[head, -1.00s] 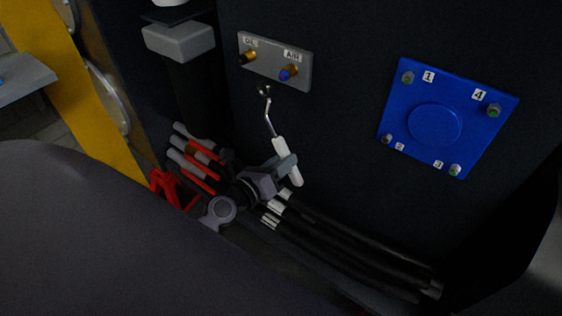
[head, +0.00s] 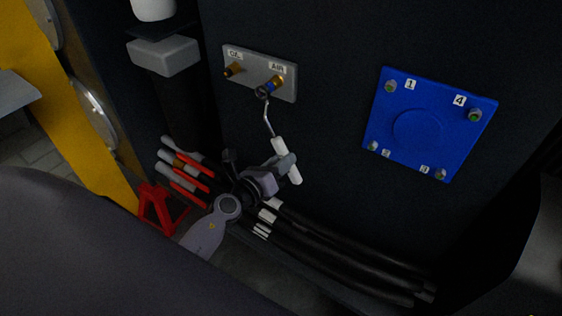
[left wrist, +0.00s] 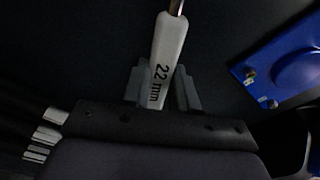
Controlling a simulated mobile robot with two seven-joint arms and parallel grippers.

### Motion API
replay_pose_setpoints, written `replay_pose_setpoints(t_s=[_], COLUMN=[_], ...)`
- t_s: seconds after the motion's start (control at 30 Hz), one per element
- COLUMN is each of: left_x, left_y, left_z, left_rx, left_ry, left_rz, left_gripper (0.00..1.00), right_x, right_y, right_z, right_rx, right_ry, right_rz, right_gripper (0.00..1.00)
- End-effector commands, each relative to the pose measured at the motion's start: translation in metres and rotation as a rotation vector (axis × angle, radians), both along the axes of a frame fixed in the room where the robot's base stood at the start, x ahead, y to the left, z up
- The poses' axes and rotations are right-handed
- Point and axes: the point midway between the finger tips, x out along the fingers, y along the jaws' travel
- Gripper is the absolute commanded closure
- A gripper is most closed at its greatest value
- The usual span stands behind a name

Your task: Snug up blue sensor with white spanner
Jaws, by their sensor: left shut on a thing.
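My left gripper (head: 283,166) is shut on the white handle of the spanner (head: 286,161). The handle, marked 22 mm, also shows between the fingers in the left wrist view (left wrist: 167,55). The spanner's metal shaft rises from the handle to its open head, which overlaps the blue sensor (head: 270,86) under the AIR label in the head view. I cannot tell whether the jaws sit around the sensor or in front of it. The sensor is on the grey block (head: 252,71), beside a brass fitting (head: 232,70) under the other label. My right gripper is not in view.
A blue plate (head: 417,128) with numbered corner bolts is on the dark wall to the right. Black hoses (head: 340,246) run below my gripper. Red-and-grey handles (head: 184,170) and a red stand (head: 158,208) are at the left.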

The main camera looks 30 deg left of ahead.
Motion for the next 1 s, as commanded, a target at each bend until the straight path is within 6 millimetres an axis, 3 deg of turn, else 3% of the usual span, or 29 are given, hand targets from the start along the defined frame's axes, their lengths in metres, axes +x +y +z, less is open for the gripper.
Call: replay_pose_setpoints(t_s=[0.57, 1.0], left_x=[0.001, 0.014], left_y=[0.000, -0.001], left_z=[0.001, 0.000], left_rx=[0.001, 0.000], left_ry=[-0.002, -0.002], left_rz=[0.000, 0.000], left_gripper=[1.00, 1.00], right_x=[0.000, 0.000], right_y=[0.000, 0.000], right_z=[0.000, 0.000], right_rx=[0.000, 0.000], right_ry=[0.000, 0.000], right_rz=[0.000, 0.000], right_gripper=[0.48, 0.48])
